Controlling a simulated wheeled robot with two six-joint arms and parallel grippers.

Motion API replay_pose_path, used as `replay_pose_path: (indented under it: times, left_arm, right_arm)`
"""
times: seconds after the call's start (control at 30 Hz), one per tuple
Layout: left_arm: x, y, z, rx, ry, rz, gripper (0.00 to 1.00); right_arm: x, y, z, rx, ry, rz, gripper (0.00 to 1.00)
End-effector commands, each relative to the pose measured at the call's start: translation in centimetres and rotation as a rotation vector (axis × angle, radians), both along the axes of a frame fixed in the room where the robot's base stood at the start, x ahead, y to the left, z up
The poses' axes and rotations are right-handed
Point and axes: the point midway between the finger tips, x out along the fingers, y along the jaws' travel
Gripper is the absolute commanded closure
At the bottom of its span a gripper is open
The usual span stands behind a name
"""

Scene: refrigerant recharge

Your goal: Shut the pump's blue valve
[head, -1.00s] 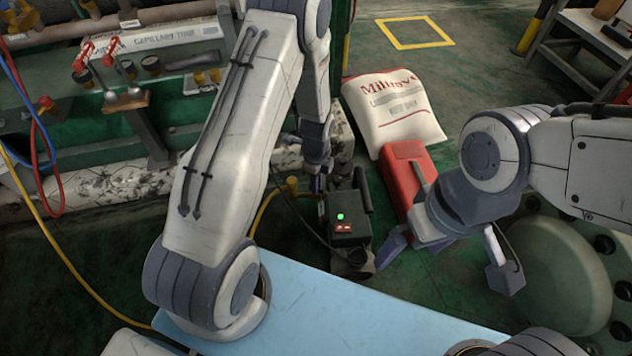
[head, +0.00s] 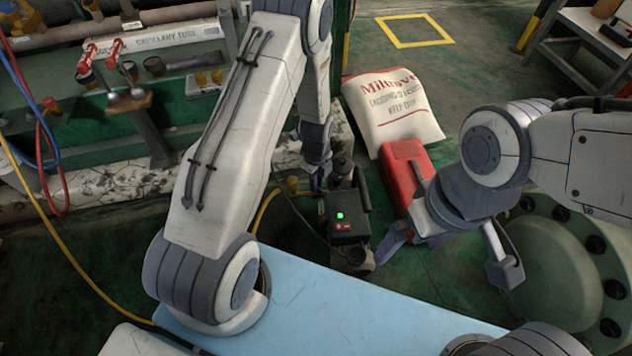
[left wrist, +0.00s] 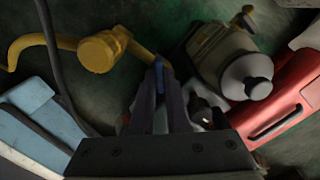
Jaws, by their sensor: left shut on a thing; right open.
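The pump (head: 348,232) is a dark box with a lit green lamp, standing on the green floor in the head view. My left gripper (head: 318,183) reaches down at the pump's far left side. In the left wrist view my left gripper (left wrist: 160,75) has its fingers shut on the blue valve (left wrist: 158,80), of which only a thin blue strip shows. The pump's grey body (left wrist: 228,58) is just right of the fingers. How far the valve is turned cannot be told. My right gripper (head: 447,258) is open and empty, its fingers spread to the right of the pump.
A yellow hose with a fitting (left wrist: 100,50) lies close left of the fingers. A red case (head: 404,170) and a white sack (head: 393,110) lie behind the pump. A light blue panel (head: 320,305) is in front. Pipework with gauges and hoses stands at the left.

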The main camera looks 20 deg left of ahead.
Motion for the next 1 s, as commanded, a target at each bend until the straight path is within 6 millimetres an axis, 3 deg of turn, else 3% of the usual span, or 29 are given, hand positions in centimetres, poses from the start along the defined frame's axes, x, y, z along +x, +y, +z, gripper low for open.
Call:
replay_pose_path:
  times: [0.33,0.77,1.0]
  left_arm:
    - [-0.1,0.0,0.1,0.000,0.002,-0.217,1.00]
    - [-0.1,0.0,0.0,0.000,0.002,-0.259,1.00]
    - [-0.1,0.0,0.2,-0.001,0.004,-0.416,1.00]
  right_arm:
    - [0.0,0.0,1.7,0.000,0.000,0.000,0.00]
    - [0.0,0.0,1.8,0.000,0.000,0.000,0.00]
    - [0.0,0.0,3.0,0.000,0.000,0.000,0.00]
